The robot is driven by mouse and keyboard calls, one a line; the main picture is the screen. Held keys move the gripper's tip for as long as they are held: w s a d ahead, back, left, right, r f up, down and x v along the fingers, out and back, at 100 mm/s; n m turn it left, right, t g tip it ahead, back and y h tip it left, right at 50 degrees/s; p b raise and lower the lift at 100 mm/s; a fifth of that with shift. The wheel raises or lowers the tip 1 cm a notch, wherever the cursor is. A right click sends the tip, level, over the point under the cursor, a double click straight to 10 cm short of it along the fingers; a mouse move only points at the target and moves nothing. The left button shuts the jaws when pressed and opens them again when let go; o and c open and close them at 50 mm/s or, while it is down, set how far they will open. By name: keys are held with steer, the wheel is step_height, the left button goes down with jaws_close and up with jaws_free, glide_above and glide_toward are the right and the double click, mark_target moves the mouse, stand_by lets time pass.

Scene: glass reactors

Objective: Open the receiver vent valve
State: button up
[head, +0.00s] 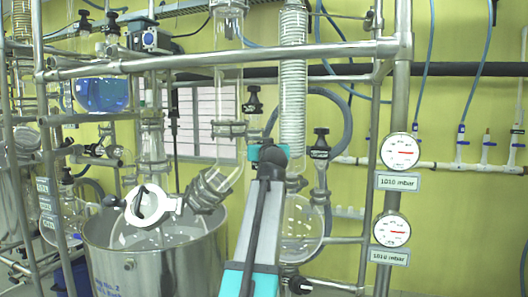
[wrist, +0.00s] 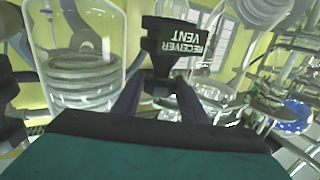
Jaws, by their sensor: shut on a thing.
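The receiver vent valve (wrist: 182,42) shows in the wrist view as a black handle with the white words RECEIVER VENT upside down. The two dark fingers of my gripper (wrist: 160,98) reach up on either side of the handle's narrow lower part and are shut on it. The handle's labelled end stands clear beyond the fingertips. In the head view my teal and black gripper (head: 270,155) is at the middle, among the glassware. There its fingertips are hidden, and I cannot tell the held handle apart.
A coiled glass condenser (head: 293,60) stands close behind my gripper, with a round glass flask (head: 300,225) below it. A steel frame bar (head: 225,57) crosses above. A metal bath (head: 165,265) stands at left. Pressure gauges (head: 401,151) hang on the right post. Glass also crowds the wrist view's left (wrist: 82,60).

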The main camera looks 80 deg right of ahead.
steer(key=shift+s+f+n+t+y+b, duration=0.1)
steer(key=shift+n+t+y+b, duration=0.1)
steer(key=shift+n+t+b, duration=0.5)
steer(key=shift+s+f+n+t+y+b, duration=0.1)
steer(key=shift+n+t+y+b, duration=0.1)
steer(key=shift+t+b, duration=0.55)
steer(key=shift+g, duration=0.25)
steer(key=o, duration=1.1)
steer(key=shift+a+r, duration=0.1)
steer(key=shift+r, duration=0.05)
steer(key=shift+c, duration=0.2)
steer(key=shift+r, duration=0.15)
